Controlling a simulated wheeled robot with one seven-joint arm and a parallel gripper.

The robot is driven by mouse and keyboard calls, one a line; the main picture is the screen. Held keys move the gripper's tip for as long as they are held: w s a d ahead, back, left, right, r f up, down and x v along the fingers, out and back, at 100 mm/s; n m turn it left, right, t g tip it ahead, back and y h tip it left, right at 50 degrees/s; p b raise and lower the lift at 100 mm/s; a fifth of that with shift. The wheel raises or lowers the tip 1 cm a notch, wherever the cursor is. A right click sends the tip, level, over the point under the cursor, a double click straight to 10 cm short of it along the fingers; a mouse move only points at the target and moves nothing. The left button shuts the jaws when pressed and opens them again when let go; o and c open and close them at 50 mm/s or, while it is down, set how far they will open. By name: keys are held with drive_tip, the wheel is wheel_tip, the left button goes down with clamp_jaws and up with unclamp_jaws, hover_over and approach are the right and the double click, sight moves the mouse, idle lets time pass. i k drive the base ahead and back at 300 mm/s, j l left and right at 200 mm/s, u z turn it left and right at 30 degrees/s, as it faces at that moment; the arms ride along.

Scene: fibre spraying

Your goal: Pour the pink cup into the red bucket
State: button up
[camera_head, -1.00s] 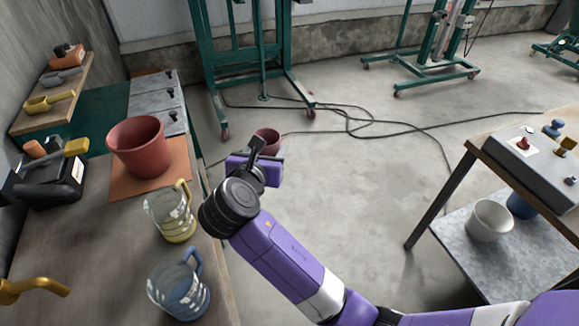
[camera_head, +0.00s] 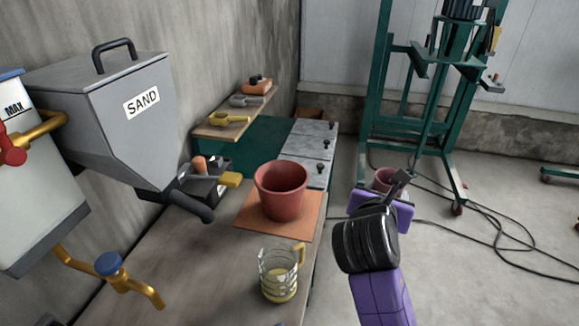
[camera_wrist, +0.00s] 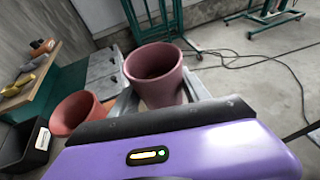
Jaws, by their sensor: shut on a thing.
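The red bucket (camera_head: 281,192) stands upright on an orange mat (camera_head: 247,219) on the workbench, left of my gripper. It also shows in the wrist view (camera_wrist: 80,113), at the left and partly hidden behind my gripper body. My gripper (camera_head: 398,184) is shut on the pink cup (camera_wrist: 157,76), which it holds about upright off the bench's right side. In the head view the pink cup (camera_head: 383,178) is mostly hidden by my wrist. I look into the cup's dark inside in the wrist view but cannot make out its contents clearly.
A clear jug with a yellow handle (camera_head: 279,275) stands on the bench in front of the bucket. A grey SAND hopper (camera_head: 110,115) and brass tap (camera_head: 110,270) are at the left. A green frame (camera_head: 420,120) stands behind on the floor, with cables nearby.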

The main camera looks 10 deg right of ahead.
sight(281, 183)
drive_tip(key=i+l, duration=0.55)
drive_tip(key=i+l+u, duration=0.1)
drive_tip(key=i+l, duration=0.9)
drive_tip(key=l, duration=0.25)
drive_tip(key=u, duration=1.1)
drive_tip(key=j+u, duration=0.25)
